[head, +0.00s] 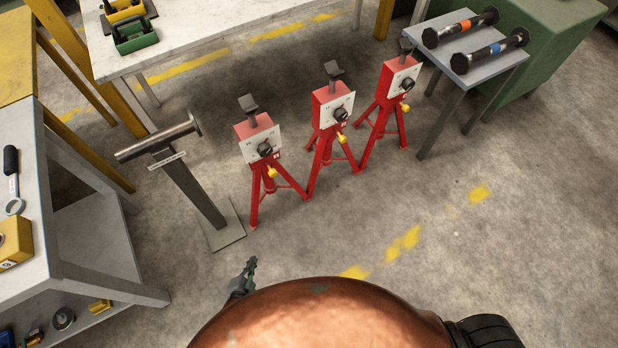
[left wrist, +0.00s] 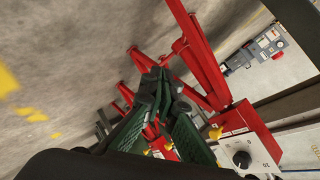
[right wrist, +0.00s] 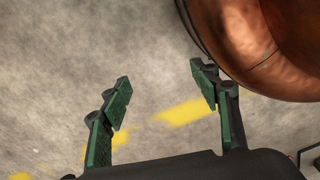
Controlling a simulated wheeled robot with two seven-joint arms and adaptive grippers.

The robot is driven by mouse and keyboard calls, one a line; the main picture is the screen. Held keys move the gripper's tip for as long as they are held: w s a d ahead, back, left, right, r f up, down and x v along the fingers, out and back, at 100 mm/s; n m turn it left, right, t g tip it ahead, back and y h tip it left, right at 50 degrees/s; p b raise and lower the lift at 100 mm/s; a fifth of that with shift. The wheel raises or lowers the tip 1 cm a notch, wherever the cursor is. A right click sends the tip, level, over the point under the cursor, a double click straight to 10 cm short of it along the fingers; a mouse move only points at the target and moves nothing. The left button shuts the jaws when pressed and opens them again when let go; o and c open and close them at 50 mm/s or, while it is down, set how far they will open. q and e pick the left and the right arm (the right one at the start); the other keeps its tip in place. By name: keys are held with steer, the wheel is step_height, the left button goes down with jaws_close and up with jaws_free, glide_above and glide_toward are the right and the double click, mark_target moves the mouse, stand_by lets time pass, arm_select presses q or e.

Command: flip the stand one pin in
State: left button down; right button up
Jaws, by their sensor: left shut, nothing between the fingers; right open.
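Three red tripod stands stand in a row on the floor in the head view: the left stand (head: 256,140), the middle stand (head: 332,105) and the right stand (head: 400,76). Each has a pale front plate with a black knob and a yellow pin (head: 272,172) below it. Number marks are too small to read. My left gripper (head: 252,262) is shut and empty, in front of and below the left stand, apart from it. In the left wrist view its closed fingers (left wrist: 168,82) overlap red legs, with a knob (left wrist: 242,160) at lower right. My right gripper (right wrist: 161,76) is open above bare floor.
A grey post (head: 190,185) with a flanged horizontal bar (head: 160,140) stands left of the stands. A grey workbench (head: 85,260) is at left, a white table (head: 200,35) behind. A small table (head: 480,62) with two dumbbell-like parts is at right. Front floor is clear.

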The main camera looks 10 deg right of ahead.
mark_target(276, 174)
arm_select(q)
steer(key=w+d+r+m+t+h+b, duration=0.2)
steer(key=w+d+r+m, duration=0.2)
steer(key=r, duration=0.4)
steer(key=w+d+r+m+t+h+b, duration=0.2)
steer(key=w+d+r+m+t+b, duration=0.1)
steer(key=w+d+r, duration=0.4)
steer(key=shift+w+d+r+m+b, duration=0.25)
steer(key=shift+w+r+m, duration=0.45)
steer(key=shift+w, duration=0.45)
arm_select(e)
steer(key=w+r, duration=0.3)
steer(key=r, duration=0.2)
steer(key=shift+w+a+r+g, duration=0.2)
steer(key=shift+w+a+g, duration=0.1)
steer(key=shift+w, duration=0.1)
arm_select(q)
steer(key=shift+f, duration=0.1)
